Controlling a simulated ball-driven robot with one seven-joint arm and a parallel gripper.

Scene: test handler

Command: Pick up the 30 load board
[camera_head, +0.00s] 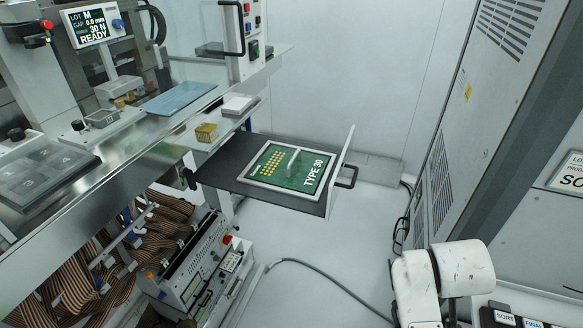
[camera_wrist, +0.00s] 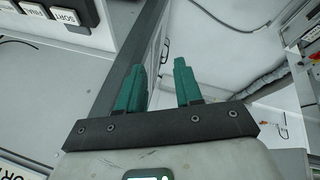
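The load board (camera_head: 285,168) is a green board marked "TYPE 30" in a pale frame, with gold contacts and a light handle across its middle. It lies flat on a dark pulled-out drawer (camera_head: 228,177) in the head view. My gripper (camera_wrist: 160,82) shows in the wrist view with two green fingers apart and nothing between them. In the head view only my white arm (camera_head: 420,285) shows at the lower right, well apart from the board; my fingers are not seen there. The board is not seen in the wrist view.
The drawer has an upright white front panel (camera_head: 340,170) with a black handle (camera_head: 347,177). A metal bench (camera_head: 125,150) stands left, with a blue tray (camera_head: 180,98). A tall grey cabinet (camera_head: 470,110) stands right. A cable (camera_head: 325,282) crosses the otherwise open floor.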

